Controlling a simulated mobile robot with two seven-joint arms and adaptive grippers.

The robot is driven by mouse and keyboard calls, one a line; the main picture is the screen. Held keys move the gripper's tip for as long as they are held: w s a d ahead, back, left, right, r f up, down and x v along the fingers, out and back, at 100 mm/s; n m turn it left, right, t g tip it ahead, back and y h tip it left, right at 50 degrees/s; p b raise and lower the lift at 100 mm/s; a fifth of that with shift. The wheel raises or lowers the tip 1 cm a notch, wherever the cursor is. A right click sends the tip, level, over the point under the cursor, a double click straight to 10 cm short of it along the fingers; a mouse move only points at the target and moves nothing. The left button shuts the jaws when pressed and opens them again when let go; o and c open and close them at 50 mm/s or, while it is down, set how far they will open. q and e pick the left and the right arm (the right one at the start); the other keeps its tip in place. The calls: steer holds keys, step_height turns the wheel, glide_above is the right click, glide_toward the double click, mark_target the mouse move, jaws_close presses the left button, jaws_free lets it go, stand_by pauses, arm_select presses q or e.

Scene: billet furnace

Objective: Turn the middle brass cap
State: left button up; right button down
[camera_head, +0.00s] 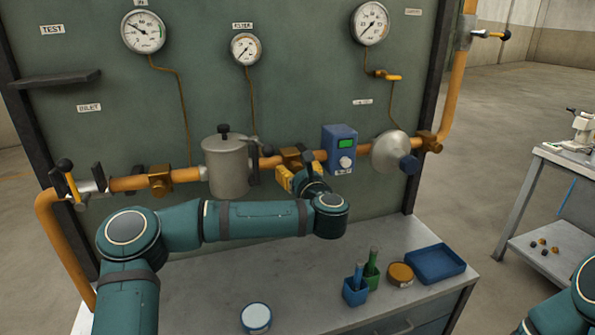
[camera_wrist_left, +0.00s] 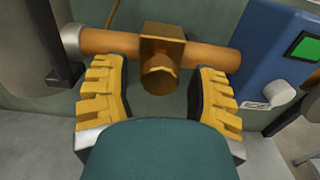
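The middle brass cap (camera_head: 291,155) sits on the orange pipe between the grey canister and the blue box. In the left wrist view the brass cap (camera_wrist_left: 158,78) points toward the camera below its square brass block. My left gripper (camera_head: 300,176) is in front of it and hides part of it in the head view. In the left wrist view the yellow fingers of my left gripper (camera_wrist_left: 162,75) are open, one on each side of the cap, with visible gaps. My right gripper is out of view; only part of my right arm shows at the lower right.
The grey canister (camera_head: 228,168) is left of the cap and the blue box (camera_head: 339,150) right. Other brass fittings are at the left (camera_head: 159,180) and right (camera_head: 428,142).

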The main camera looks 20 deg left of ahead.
arm_select(q)
jaws_close()
steer(key=shift+r, duration=0.1)
steer(key=m, duration=0.4)
steer(key=shift+r+m, duration=0.1)
steer(key=shift+m, duration=0.3)
steer(key=m, duration=0.5)
steer(key=shift+d, duration=0.1)
steer(key=m, duration=0.5)
steer(key=shift+m, duration=2.3)
